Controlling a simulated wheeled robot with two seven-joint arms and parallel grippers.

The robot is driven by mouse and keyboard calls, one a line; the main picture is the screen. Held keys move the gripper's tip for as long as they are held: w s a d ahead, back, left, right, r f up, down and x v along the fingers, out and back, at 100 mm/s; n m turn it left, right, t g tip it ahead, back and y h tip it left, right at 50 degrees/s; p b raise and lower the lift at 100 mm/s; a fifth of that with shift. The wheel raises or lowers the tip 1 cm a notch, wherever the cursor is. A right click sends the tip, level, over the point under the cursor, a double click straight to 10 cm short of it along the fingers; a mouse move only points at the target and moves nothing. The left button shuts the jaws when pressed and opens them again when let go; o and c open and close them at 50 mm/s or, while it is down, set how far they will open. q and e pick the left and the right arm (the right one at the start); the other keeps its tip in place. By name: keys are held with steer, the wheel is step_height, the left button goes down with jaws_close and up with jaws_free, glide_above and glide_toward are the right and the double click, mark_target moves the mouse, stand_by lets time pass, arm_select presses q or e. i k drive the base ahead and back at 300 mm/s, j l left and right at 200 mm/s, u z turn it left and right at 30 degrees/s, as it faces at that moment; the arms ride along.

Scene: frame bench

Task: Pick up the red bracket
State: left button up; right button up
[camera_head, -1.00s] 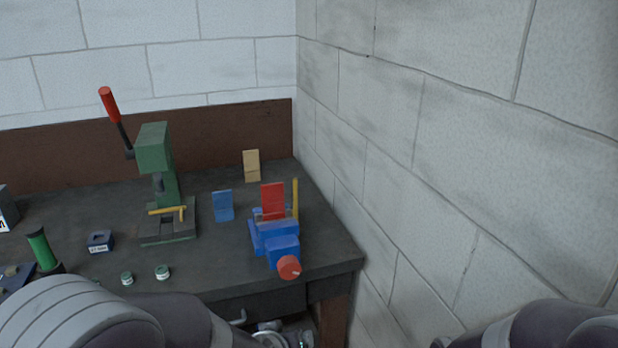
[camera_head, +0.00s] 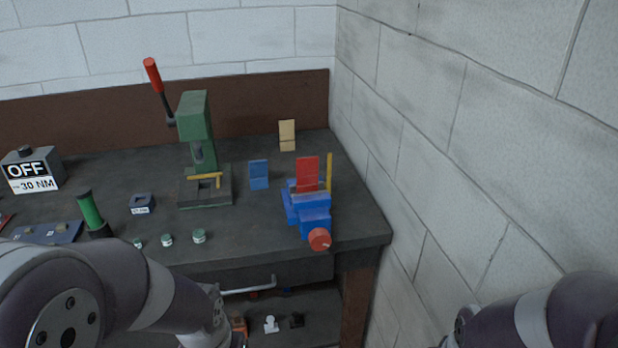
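The red bracket (camera_head: 307,173) stands upright at the blue vise (camera_head: 312,217) on the right part of the dark bench. Its lower end is hidden by the vise, so I cannot tell whether the jaws grip it. A yellow upright strip (camera_head: 329,172) stands just right of it. My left arm comes in at the lower left, below and in front of the bench edge; its gripper is outside the picture. My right arm shows at the lower right by the wall, and its gripper is not visible either.
A green press (camera_head: 195,130) with a red-tipped lever stands left of the vise. A blue bracket (camera_head: 259,174) and a tan bracket (camera_head: 287,135) stand nearby. A grey box marked OFF (camera_head: 32,172) is at far left. A block wall (camera_head: 480,150) closes the right side.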

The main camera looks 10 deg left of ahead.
mark_target(312, 187)
steer(key=i+j, duration=0.2)
steer(key=j, duration=0.2)
steer(key=i+j, duration=0.2)
steer(key=j, duration=0.2)
steer(key=i+j, duration=0.2)
steer(key=j, duration=0.2)
